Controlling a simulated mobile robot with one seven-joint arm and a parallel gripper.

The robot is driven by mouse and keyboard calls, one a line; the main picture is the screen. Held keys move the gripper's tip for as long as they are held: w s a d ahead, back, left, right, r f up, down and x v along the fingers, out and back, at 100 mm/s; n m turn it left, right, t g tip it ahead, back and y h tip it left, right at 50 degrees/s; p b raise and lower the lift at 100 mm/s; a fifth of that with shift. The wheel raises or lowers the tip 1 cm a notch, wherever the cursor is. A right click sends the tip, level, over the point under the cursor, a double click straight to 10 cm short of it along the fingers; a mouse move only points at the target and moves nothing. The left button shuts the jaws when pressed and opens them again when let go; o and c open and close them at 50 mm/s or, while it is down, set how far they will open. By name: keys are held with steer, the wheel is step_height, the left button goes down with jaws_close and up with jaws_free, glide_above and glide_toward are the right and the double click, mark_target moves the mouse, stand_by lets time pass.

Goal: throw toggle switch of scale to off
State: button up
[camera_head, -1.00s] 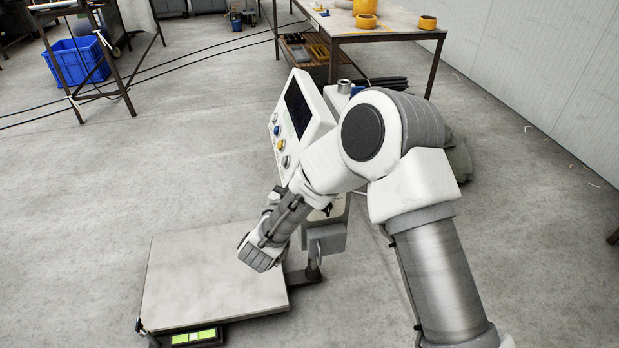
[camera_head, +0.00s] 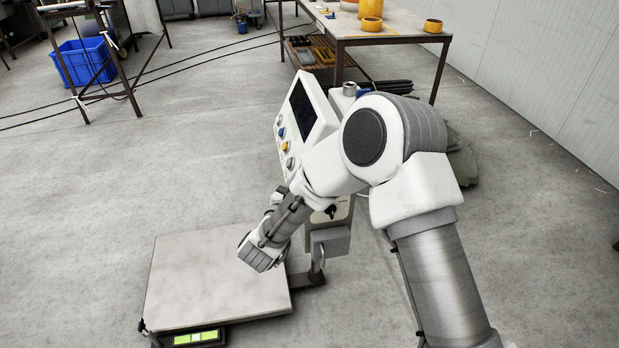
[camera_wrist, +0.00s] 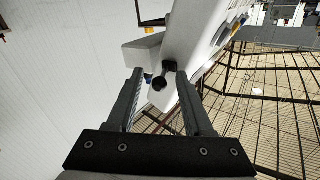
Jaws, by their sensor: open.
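The scale has a pale flat platform (camera_head: 205,275) low on the floor and a green-lit display (camera_head: 196,338) at its front edge. In the wrist view, a dark lever with a round end (camera_wrist: 159,83), apparently the toggle switch, sticks out from a white housing (camera_wrist: 190,45). My gripper (camera_wrist: 160,74) is open, its two dark fingers on either side of the lever. I cannot tell whether either finger touches it.
A white console (camera_head: 305,115) with a dark screen and coloured buttons stands behind my arm. A small dark part (camera_head: 331,212) shows below it. A table (camera_head: 385,38) with yellow rolls stands at the back. A blue crate (camera_head: 83,62) is far left. Open floor lies left.

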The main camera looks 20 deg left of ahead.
steer(key=s+a+p, duration=0.1)
steer(key=s, duration=1.6)
steer(key=shift+s+a, duration=0.2)
steer(key=shift+a, duration=0.15)
steer(key=shift+w, duration=0.15)
steer(key=w+d+r+n+g+y, duration=0.25)
steer(key=w+r+y, duration=0.35)
steer(key=w+r, duration=0.65)
steer(key=d+r+n+g+y, duration=0.1)
steer(key=d+r+g, duration=0.35)
steer(key=d, duration=0.35)
steer(key=s+d+g+h, duration=0.5)
steer(key=s+d, duration=1.5)
steer(key=d, duration=0.5)
step_height(320, 180, up, 13)
steer(key=p, duration=1.4)
steer(key=shift+s, duration=0.3)
